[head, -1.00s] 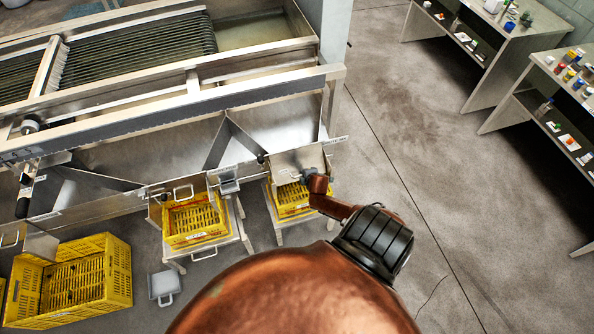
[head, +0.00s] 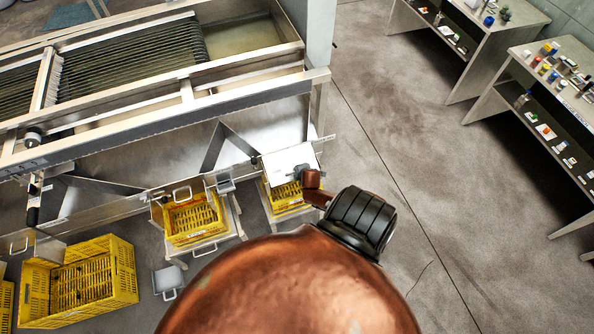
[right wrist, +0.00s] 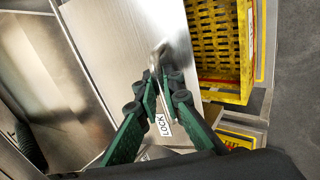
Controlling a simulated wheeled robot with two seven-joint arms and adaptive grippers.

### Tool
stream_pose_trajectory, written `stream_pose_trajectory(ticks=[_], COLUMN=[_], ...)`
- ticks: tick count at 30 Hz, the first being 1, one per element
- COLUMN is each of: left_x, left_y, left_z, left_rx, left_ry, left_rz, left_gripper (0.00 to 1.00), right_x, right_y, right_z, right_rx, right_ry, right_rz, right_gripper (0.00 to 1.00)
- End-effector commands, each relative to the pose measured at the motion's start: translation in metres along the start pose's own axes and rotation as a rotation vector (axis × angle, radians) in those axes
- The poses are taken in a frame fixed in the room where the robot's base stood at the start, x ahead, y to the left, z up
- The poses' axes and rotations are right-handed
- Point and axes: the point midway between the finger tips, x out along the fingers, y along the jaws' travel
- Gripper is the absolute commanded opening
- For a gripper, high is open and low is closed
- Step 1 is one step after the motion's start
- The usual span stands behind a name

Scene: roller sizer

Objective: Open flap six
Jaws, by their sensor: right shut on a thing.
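A bare metal flap (head: 284,158) at the right end of the sizer's chute row is tilted outward above a yellow crate. It also fills the middle of the right wrist view (right wrist: 130,40). My right gripper (right wrist: 165,88) is shut on the flap's bent metal handle (right wrist: 159,54). In the head view the right gripper (head: 301,171) is small at the flap's face, partly hidden by my copper arm. My left gripper is out of view.
Yellow crates stand below the chutes, one on a stand under this flap (head: 284,197) and one beside it (head: 192,218). A larger crate (head: 80,285) is on the floor at left. Shelves with small items (head: 560,95) stand at right. The floor between is clear.

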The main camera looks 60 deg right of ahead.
Motion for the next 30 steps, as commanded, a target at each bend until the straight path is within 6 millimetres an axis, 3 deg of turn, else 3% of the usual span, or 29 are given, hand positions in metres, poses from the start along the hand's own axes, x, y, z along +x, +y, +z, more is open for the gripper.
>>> stream_pose_trajectory(ticks=[17,18,21,30], left_x=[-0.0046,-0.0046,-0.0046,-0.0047], left_y=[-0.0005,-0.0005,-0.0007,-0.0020], left_z=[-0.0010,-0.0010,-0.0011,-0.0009], left_rx=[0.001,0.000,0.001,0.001], left_ry=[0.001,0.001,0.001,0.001], left_rz=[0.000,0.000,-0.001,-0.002], left_gripper=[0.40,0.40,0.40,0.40], right_x=[-0.0037,-0.0037,-0.0037,-0.0036], right_y=[0.0084,0.0086,0.0086,0.0061], right_z=[0.0013,0.0012,0.0007,-0.0002], right_rx=[0.000,0.000,0.000,-0.001], right_ry=[-0.002,-0.002,-0.002,0.000], right_rz=[0.006,0.007,0.007,0.004], right_gripper=[0.00,0.09,0.15,0.15])
